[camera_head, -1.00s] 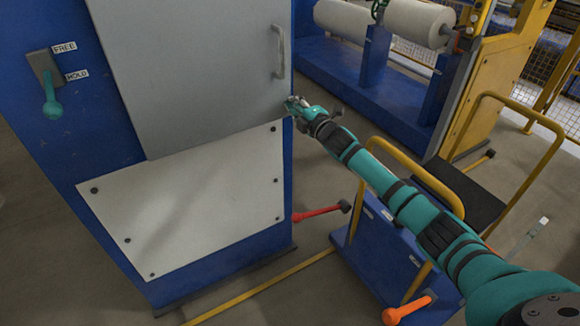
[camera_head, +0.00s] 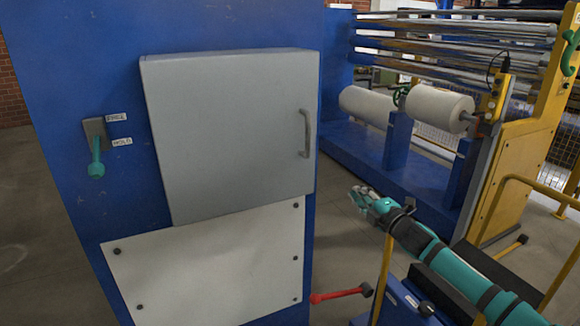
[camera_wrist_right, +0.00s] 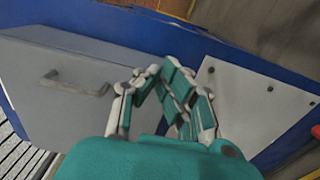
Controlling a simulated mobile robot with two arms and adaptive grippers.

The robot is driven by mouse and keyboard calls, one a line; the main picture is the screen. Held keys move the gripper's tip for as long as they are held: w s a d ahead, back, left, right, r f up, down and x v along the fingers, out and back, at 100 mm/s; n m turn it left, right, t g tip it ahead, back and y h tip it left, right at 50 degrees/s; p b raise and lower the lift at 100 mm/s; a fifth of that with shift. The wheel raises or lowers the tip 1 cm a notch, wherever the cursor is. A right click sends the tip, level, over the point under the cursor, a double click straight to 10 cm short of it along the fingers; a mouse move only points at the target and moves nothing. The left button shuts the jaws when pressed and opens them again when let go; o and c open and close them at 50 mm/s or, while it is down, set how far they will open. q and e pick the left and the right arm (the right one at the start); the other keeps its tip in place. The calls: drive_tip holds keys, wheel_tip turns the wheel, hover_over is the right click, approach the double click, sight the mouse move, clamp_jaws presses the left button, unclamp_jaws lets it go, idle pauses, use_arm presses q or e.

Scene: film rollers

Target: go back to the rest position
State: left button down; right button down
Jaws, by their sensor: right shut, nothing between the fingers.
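My right gripper (camera_head: 368,198) is shut and empty, held in the air to the right of the blue cabinet (camera_head: 60,60). Its arm comes in from the lower right in the head view. In the right wrist view its teal and white fingers (camera_wrist_right: 165,80) come together in front of the cabinet face, touching nothing that I can see. The grey cabinet door (camera_head: 225,130) is closed, and its handle (camera_head: 305,133) stands apart from the gripper, up and to its left. My left gripper is not in view.
A teal lever (camera_head: 96,165) by the FREE and HOLD labels points down. A red-handled lever (camera_head: 335,296) sticks out low beside the cabinet. A blue and yellow cart (camera_head: 400,305) stands below my right arm. White rollers (camera_head: 440,108) are behind. Bare floor lies between cabinet and rollers.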

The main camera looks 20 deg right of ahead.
drive_tip(key=s+a+f+m+g+h, duration=0.1)
drive_tip(key=s+a+f+m+g, duration=0.65)
drive_tip(key=s+a+f, duration=1.15)
drive_tip(key=s+f+m+g+h, duration=0.1)
drive_tip(key=s+f+m+g, duration=0.3)
drive_tip(key=s, duration=0.9)
drive_tip(key=s+m+g, duration=0.3)
drive_tip(key=s+m, duration=0.3)
drive_tip(key=s, duration=0.8)
wheel_tip(320, 180, down, 28)
drive_tip(key=s+g, duration=0.1)
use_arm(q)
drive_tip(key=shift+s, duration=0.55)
use_arm(e)
drive_tip(key=s+d+f+g, duration=0.1)
drive_tip(key=s+d+f, duration=0.2)
drive_tip(key=s+f, duration=1.1)
drive_tip(key=shift+s+f+h, duration=0.25)
drive_tip(key=shift+s+h, duration=0.05)
drive_tip(key=shift+s, duration=0.75)
